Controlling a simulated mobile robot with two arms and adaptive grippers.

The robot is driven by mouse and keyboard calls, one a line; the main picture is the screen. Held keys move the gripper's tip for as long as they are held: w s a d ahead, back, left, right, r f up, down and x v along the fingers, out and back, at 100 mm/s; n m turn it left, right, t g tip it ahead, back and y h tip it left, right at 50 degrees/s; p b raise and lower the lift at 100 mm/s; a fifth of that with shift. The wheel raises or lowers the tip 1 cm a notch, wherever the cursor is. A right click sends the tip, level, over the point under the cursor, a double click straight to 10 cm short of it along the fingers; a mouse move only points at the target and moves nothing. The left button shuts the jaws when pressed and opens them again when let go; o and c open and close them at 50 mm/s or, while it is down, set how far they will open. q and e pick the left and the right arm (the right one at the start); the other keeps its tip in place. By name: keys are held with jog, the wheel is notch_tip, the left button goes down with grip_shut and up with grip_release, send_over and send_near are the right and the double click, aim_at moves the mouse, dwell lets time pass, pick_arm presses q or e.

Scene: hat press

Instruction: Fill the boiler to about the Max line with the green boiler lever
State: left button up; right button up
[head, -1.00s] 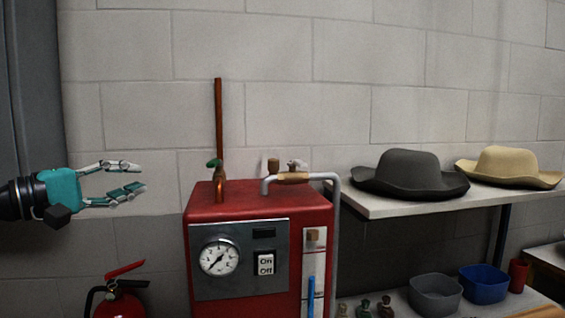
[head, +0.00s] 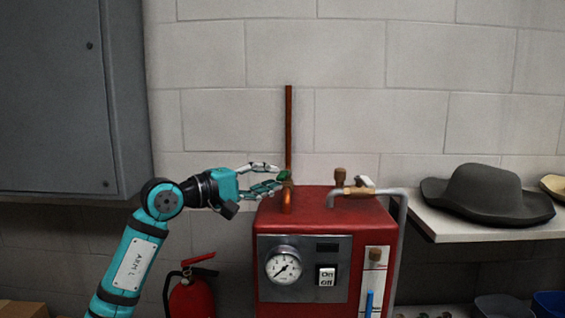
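The red boiler (head: 330,215) stands against the wall, with a copper pipe (head: 289,130) rising from its top. The green boiler lever (head: 284,175) sits low on this pipe. My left gripper (head: 281,177) is at the lever from the left, its fingers open above and below it; I cannot tell whether they touch. A white level gauge (head: 375,270) is on the boiler's front right, with blue in its lower part (head: 369,303). Its markings are too small to read, and its bottom is cut off. My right gripper is out of view.
A pressure gauge (head: 283,266) and an On/Off switch (head: 327,276) are on the front panel. A grey bent pipe (head: 402,215) runs down the right side. A shelf (head: 450,229) holds a dark hat (head: 487,196). A fire extinguisher (head: 190,298) stands left of the boiler.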

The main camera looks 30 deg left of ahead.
aim_at(282, 173)
pick_arm(q)
jog(key=p+x, duration=0.1)
jog(key=x, duration=0.3)
grip_shut()
dwell(0.4)
